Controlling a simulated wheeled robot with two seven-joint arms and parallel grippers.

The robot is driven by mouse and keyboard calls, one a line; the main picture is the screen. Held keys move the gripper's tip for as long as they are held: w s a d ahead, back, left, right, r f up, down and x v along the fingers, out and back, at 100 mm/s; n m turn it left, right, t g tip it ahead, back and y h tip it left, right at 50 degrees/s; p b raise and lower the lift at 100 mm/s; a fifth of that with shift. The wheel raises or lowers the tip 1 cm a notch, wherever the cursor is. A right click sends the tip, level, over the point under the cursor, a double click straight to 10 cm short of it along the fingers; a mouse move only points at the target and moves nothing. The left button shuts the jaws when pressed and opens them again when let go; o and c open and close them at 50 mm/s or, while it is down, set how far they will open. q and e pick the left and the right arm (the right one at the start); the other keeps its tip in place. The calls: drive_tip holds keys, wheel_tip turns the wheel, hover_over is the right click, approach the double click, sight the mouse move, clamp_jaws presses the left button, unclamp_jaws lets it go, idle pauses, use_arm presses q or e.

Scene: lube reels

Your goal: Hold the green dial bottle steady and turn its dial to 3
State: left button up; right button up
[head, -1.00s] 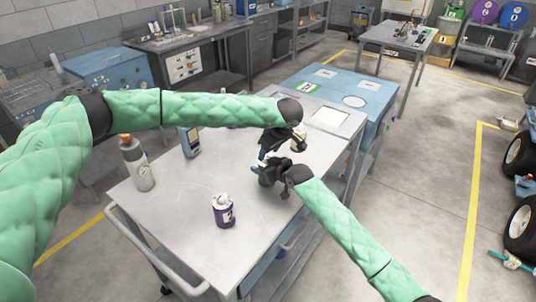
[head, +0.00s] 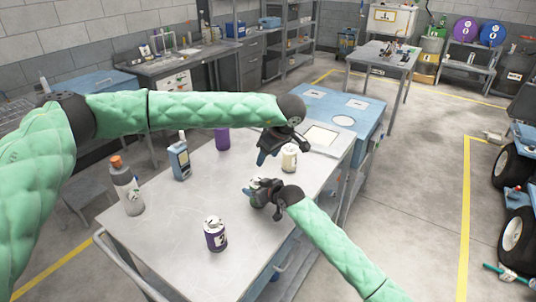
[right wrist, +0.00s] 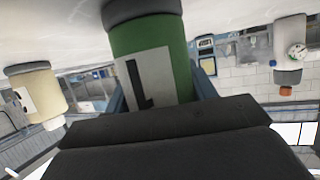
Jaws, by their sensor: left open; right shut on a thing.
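The green bottle (right wrist: 170,60) fills the middle of the right wrist view, which is upside down. It has a dark base band and a white label with a black mark. My right gripper (head: 258,192) is shut on it low over the table, with blue fingers on both sides of the bottle. In the head view the gripper hides most of the bottle; its dial and setting cannot be read. My left gripper (head: 265,155) is open and empty, above and behind the right one, close to a cream bottle (head: 289,157).
A blue cabinet (head: 350,110) adjoins behind.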

drive_tip(key=o, duration=1.2)
